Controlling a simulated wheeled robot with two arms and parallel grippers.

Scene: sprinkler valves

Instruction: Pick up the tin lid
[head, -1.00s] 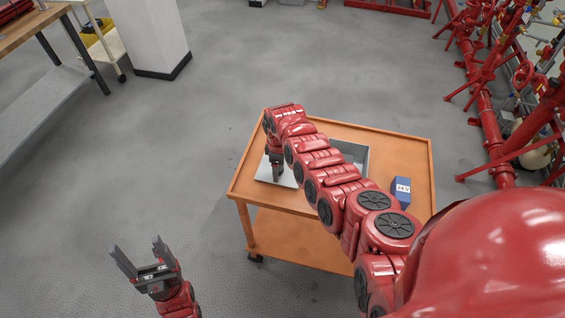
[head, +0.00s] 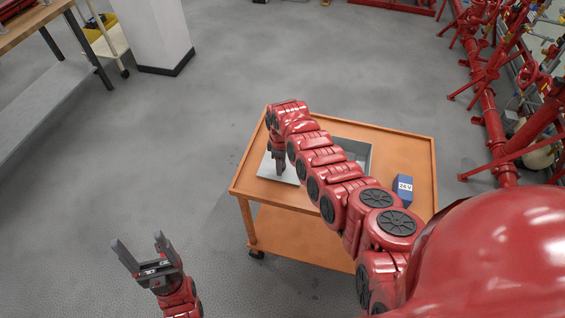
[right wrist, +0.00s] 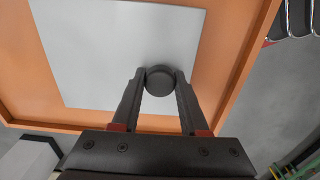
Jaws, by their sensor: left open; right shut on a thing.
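The tin lid is a flat light-grey square plate on the left part of the orange cart top, partly hidden by my right arm in the head view (head: 290,177). In the right wrist view the lid (right wrist: 110,50) shows with a round dark knob (right wrist: 160,80) near one edge. My right gripper (right wrist: 160,82) has its two fingers shut on the knob, one on each side. The right gripper also shows from above in the head view (head: 279,170). My left gripper (head: 146,248) is open and empty over the floor, left of the cart.
The orange cart (head: 252,182) has a raised rim and a lower shelf. A grey open tin (head: 350,150) stands behind my right arm, and a blue box marked 24 V (head: 403,190) is at its right. Red pipework (head: 490,120) stands at the right.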

